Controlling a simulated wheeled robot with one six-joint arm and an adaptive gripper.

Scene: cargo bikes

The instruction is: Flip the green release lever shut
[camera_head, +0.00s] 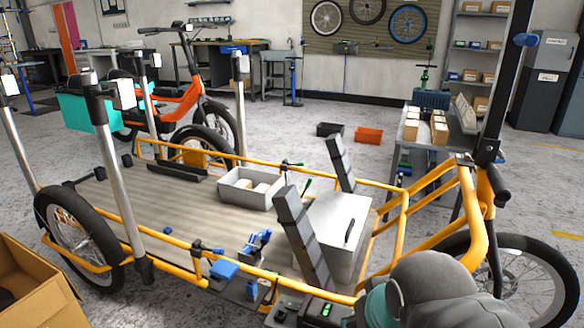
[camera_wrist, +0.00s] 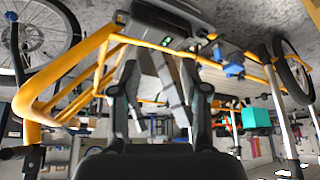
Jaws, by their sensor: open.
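A small green lever (camera_head: 307,186) stands tilted up by a dark clamp (camera_head: 291,164) on the far yellow rail of the cargo bike, beside the white open bin. I cannot make it out in the wrist view. My gripper (camera_wrist: 162,88) is open and empty in the wrist view, its two dark fingers apart, with the bike's yellow frame and grey straps beyond. In the head view my grey arm fills the lower right, and the fingers cannot be made out. The gripper appears well apart from the lever.
The cargo bed (camera_head: 165,215) carries a white bin (camera_head: 250,188), a silver box (camera_head: 335,228) and two upright grey straps (camera_head: 303,240). Yellow rails (camera_head: 180,243) and metal posts (camera_head: 128,190) border it. A workbench (camera_head: 450,146) stands behind right; open floor lies beyond the bed.

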